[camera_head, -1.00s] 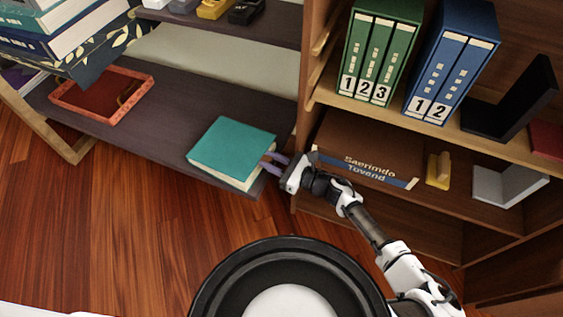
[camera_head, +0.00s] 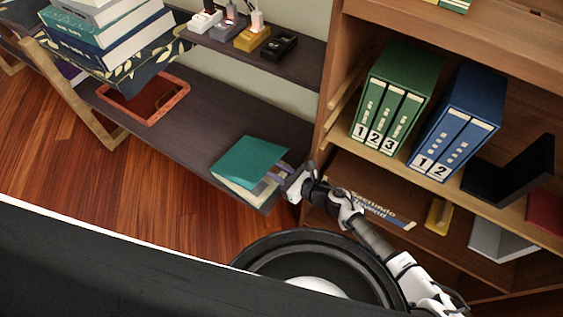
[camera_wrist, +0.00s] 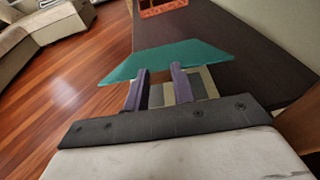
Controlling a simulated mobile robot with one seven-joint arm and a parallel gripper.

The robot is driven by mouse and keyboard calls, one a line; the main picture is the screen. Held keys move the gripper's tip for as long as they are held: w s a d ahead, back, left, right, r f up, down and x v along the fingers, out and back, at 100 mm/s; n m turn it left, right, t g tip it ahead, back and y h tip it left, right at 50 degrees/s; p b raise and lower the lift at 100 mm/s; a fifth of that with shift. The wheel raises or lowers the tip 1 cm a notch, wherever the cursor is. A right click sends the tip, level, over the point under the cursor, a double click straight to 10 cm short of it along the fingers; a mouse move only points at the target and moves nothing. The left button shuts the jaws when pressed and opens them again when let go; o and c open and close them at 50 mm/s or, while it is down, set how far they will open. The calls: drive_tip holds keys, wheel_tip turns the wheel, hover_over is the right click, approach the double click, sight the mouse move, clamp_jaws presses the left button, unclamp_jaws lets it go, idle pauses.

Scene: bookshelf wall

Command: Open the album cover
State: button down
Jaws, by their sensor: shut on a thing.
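The album (camera_head: 240,165) is a teal-covered book on the dark low shelf, near its front right corner. Its cover is tilted up a little, and pale pages show beneath it. My gripper (camera_head: 277,176) reaches it from the right, with purple fingers at the album's right edge. In the wrist view the teal cover (camera_wrist: 165,61) lies ahead, and the gripper's two fingers (camera_wrist: 157,88) meet its near edge. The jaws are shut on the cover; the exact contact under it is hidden.
The dark low shelf (camera_head: 200,125) holds a red tray (camera_head: 178,108) at the left. A stack of books (camera_head: 105,35) stands at upper left. A wooden bookcase (camera_head: 318,135) with green binders (camera_head: 385,110) and blue binders (camera_head: 450,130) stands close right of the gripper.

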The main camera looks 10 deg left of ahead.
drive_tip(key=shift+d, duration=0.2)
idle(0.3)
drive_tip(key=c, duration=1.2)
unclamp_jaws()
drive_tip(key=shift+o, duration=0.2)
drive_tip(key=shift+r, duration=0.1)
drive_tip(key=b+v, duration=0.1)
drive_tip(key=v, duration=1.2)
drive_tip(key=shift+s+d+r, duration=0.15)
drive_tip(key=shift+d+r, duration=0.1)
drive_tip(key=shift+d, duration=0.05)
drive_tip(key=shift+a, duration=0.1)
